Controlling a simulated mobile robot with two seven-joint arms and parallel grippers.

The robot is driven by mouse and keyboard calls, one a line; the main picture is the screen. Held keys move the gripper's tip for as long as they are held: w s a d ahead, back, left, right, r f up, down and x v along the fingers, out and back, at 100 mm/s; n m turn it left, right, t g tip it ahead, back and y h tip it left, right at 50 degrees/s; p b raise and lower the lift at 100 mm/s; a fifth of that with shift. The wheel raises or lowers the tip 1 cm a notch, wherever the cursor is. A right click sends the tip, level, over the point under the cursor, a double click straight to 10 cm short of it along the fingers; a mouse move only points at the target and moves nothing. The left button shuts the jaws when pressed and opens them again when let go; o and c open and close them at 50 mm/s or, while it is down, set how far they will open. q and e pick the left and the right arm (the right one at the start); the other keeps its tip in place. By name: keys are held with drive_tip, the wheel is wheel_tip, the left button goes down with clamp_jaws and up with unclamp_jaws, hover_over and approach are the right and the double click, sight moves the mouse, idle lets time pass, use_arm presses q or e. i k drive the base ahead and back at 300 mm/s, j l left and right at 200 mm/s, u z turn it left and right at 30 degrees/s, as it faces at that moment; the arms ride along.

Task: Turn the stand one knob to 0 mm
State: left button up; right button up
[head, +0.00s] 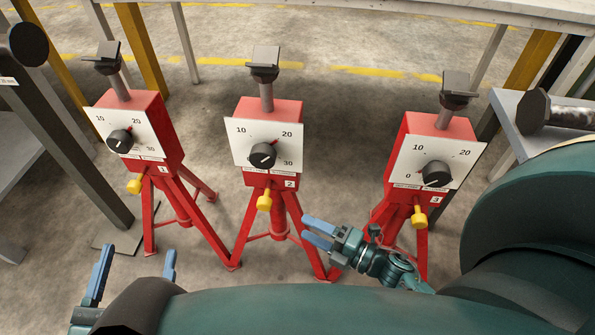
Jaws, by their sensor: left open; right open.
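Stand one (145,115) is the leftmost red tripod stand, marked 1 below its white dial plate. Its black knob (119,141) sits on the plate, with 10 to its upper left, 20 to its upper right and 30 to its right. A pale line shows on the knob face, but I cannot read its exact setting; the 0 mark is not visible. My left gripper (136,268) is open and empty at the bottom left, below and apart from stand one. My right gripper (311,233) is open and empty, in front of stand two's legs.
Stand two (270,115), in the middle, and stand three (437,125), at right, have similar dials. Each stand has a yellow handle below its box, such as stand one's handle (135,186). A grey post (70,150) rises left of stand one. A table (400,10) spans the back.

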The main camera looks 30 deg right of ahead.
sight(121, 141)
drive_tip(key=k, duration=1)
